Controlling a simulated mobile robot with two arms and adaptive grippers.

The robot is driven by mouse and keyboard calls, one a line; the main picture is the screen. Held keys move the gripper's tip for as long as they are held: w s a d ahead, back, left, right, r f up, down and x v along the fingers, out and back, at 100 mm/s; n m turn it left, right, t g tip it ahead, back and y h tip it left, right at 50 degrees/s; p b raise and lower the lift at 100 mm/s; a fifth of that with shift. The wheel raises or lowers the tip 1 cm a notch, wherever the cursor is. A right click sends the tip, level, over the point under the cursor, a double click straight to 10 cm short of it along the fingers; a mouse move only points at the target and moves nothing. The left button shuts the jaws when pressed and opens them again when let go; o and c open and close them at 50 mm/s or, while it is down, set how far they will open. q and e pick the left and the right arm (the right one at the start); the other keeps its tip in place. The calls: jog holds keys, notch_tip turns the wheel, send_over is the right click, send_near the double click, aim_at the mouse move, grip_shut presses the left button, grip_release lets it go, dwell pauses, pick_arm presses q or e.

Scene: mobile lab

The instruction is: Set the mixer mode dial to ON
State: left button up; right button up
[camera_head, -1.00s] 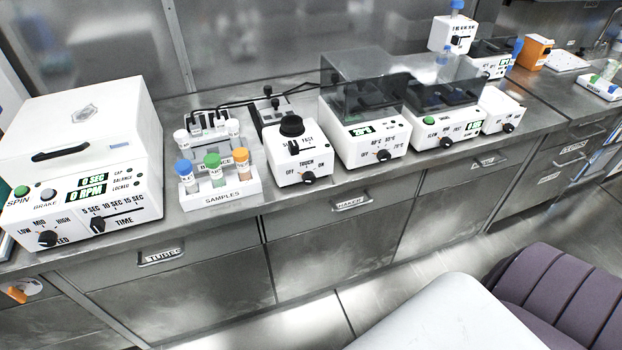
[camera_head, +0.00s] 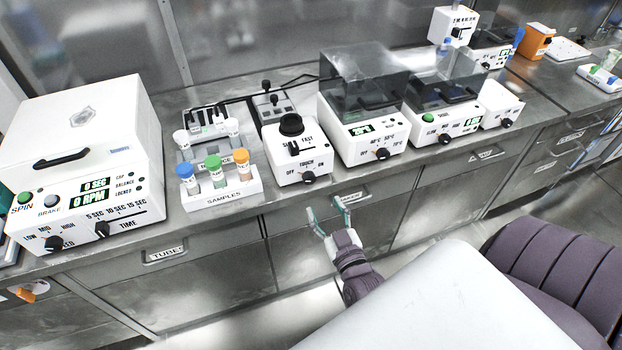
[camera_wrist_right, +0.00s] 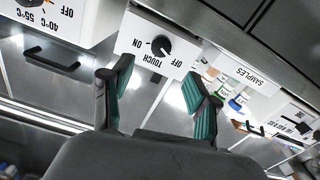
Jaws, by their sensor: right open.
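The mixer (camera_head: 291,155) is a small white box with a black cup on top, in the middle of the bench in the head view. Its black mode dial (camera_head: 309,177) is low on the front face, with OFF and TOUCH printed near it. In the right wrist view the dial (camera_wrist_right: 161,46) appears upside down, with OFF, TOUCH and ON around it. I cannot tell its pointer's setting. My right gripper (camera_head: 326,208) is open and empty, in front of and below the mixer, apart from the dial. Its teal-padded fingers (camera_wrist_right: 157,78) show in the wrist view. My left gripper is not in view.
The sample rack (camera_head: 222,197) with capped tubes stands left of the mixer, and a heater with a tinted lid (camera_head: 370,142) stands close on the right. A centrifuge (camera_head: 85,150) is further left. Drawer handles (camera_head: 350,198) stick out below the bench edge.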

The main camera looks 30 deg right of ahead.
aim_at(311, 181)
jog(key=p+x, duration=0.1)
jog(key=x, duration=0.9)
jog(key=shift+a, duration=0.1)
jog(key=shift+c, duration=0.2)
grip_shut()
